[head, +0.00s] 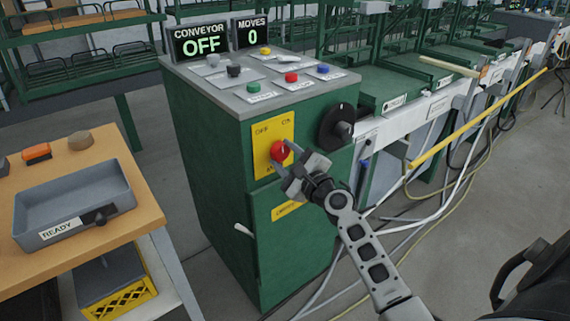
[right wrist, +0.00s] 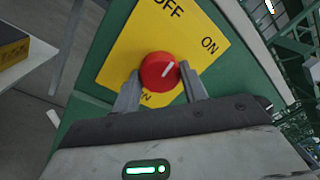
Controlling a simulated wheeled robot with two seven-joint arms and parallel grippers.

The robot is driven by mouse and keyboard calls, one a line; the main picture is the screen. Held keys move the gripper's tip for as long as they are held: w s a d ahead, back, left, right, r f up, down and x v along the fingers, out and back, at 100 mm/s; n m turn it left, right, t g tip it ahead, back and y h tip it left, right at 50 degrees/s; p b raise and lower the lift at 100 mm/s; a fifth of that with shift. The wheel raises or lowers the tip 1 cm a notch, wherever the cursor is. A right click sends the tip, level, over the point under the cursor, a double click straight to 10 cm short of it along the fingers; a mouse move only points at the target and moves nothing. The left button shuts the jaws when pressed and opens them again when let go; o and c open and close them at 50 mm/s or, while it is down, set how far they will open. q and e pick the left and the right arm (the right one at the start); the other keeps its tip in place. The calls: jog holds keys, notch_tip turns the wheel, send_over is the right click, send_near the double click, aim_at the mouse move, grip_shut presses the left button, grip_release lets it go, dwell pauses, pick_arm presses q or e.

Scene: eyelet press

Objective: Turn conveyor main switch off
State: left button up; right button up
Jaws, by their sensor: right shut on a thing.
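The red main switch knob (head: 281,151) sits on a yellow plate (head: 266,135) marked OFF and ON, on the front of the green cabinet (head: 215,165). My right gripper (head: 284,160) is at the knob. In the right wrist view, the gripper (right wrist: 160,72) has one finger on each side of the red knob (right wrist: 160,71) and is shut on it. The white mark on the knob slants up and to the right, between the OFF and ON labels there. The conveyor display (head: 203,40) reads OFF. My left gripper is not in view.
A black rotary dial (head: 337,127) sits just right of the plate. Several coloured buttons are on the cabinet top (head: 222,85). A white lever (head: 243,230) sticks out lower down. A wooden table (head: 125,195) with a grey READY tray (head: 75,203) stands at left.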

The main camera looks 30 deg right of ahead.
jog(key=n+b, duration=0.2)
jog(key=n, duration=0.2)
jog(key=shift+d+f, duration=0.1)
jog(key=shift+f, duration=0.05)
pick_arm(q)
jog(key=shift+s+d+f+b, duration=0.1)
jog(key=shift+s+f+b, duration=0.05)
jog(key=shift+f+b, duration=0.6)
pick_arm(e)
jog(key=shift+n+y, duration=0.5)
jog(key=shift+n, duration=1.1)
jog(key=o, duration=1)
jog(key=shift+c, duration=0.2)
jog(key=shift+s, duration=0.15)
